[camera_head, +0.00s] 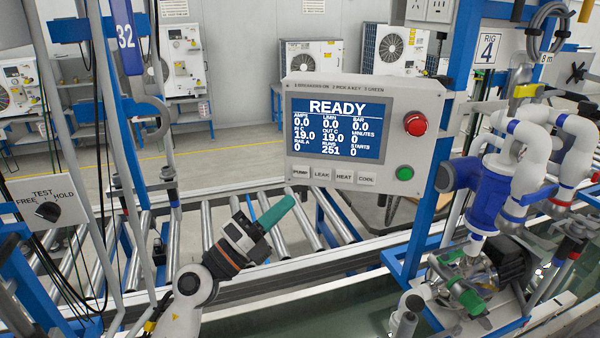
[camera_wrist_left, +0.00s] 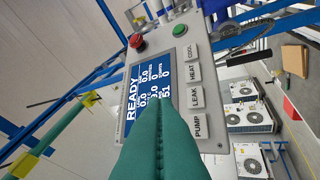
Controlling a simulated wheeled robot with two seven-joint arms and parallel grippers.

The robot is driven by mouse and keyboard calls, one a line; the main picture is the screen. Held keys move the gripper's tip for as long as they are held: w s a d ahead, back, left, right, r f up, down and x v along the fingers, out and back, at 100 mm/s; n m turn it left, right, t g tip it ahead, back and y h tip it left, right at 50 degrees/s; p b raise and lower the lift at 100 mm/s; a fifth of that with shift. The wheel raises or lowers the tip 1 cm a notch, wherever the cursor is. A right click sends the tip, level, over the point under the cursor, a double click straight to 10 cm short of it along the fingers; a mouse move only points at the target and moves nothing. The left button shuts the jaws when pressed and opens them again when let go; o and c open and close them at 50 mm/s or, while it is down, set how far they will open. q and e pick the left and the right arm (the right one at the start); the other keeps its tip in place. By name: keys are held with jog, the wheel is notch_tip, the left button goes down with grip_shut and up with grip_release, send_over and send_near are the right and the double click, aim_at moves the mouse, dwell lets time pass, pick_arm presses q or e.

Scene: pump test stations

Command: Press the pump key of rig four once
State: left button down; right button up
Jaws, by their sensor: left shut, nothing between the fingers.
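The control panel (camera_head: 345,200) of rig four faces me, with a blue screen (camera_head: 338,130) reading READY. Below the screen is a row of keys: PUMP (camera_head: 301,173), LEAK, HEAT and COOL. In the left wrist view the PUMP key (camera_wrist_left: 198,126) shows beside the green fingers. My left gripper (camera_head: 288,200) is shut and empty, its green fingertips below and left of the PUMP key in the head view. I cannot tell the gap between tips and panel. My right gripper is not in view.
A red stop button (camera_head: 416,125) and a green button (camera_head: 404,173) sit on the panel's right side. The RIG 4 sign (camera_head: 487,49) hangs at upper right, above blue and white pipes (camera_head: 515,175). A roller conveyor (camera_head: 240,215) runs behind my left gripper.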

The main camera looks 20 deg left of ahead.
pick_arm(q)
jog(key=b, duration=0.3)
send_near(306, 170)
jog(key=w+d+r, duration=0.2)
jog(key=d+r, duration=0.1)
jog(key=d, duration=0.1)
jog(key=shift+w+a+f, duration=0.1)
jog(key=shift+w+a, duration=0.2)
jog(key=shift+w, duration=0.3)
jog(key=shift+w, duration=0.15)
dwell(1.1)
jog(key=shift+w, duration=0.25)
jog(key=shift+w+a, duration=0.1)
jog(key=shift+w, duration=0.35)
dwell(0.7)
jog(key=shift+s, duration=0.15)
dwell(0.3)
jog(key=shift+s+p, duration=0.35)
jog(key=shift+s, duration=0.4)
